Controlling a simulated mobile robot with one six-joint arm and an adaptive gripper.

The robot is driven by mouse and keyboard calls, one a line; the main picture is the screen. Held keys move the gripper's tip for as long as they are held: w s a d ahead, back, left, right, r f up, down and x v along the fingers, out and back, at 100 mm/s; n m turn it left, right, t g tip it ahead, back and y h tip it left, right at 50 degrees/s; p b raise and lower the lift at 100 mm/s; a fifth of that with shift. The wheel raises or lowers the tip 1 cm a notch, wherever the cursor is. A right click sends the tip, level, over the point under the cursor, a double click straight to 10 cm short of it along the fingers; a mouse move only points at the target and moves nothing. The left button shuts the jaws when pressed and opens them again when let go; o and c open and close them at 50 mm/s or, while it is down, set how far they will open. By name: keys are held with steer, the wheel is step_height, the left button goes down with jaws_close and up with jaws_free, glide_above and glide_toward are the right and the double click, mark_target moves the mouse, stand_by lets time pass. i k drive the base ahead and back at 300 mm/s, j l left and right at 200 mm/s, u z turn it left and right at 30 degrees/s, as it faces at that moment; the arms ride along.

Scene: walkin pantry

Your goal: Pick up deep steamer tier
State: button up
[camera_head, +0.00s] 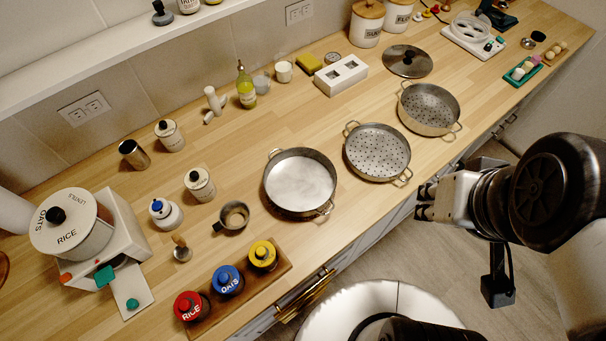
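Three round metal vessels with side handles stand in a row on the wooden counter. The right one, a perforated pan with taller walls, looks like the deep steamer tier (429,108). The middle one is a shallower perforated tier (377,152). The left one is a pan with a plain, unperforated bottom (300,181). My gripper (424,202) is at the counter's front edge, in front of the middle and right pans and apart from them. It points left and nothing shows in it. The gap between its fingers is too small to judge.
A metal lid (407,61) lies behind the right pan. A white two-slot block (341,76) stands behind the middle pan. A white appliance (472,38) and a green tray (523,71) are to the right. Jars on a wooden board (282,258) stand at the front left.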

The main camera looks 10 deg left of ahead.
mark_target(427, 109)
steer(key=i+l+u, duration=0.1)
steer(key=i+l, duration=0.15)
steer(key=i+l+u, duration=0.1)
steer(key=l, duration=0.3)
steer(key=i+l+u, duration=0.1)
steer(key=i+l, duration=0.25)
steer(key=i+l+u, duration=0.1)
steer(key=l, duration=0.3)
steer(key=i+l+u, duration=0.1)
steer(key=i+l, duration=0.2)
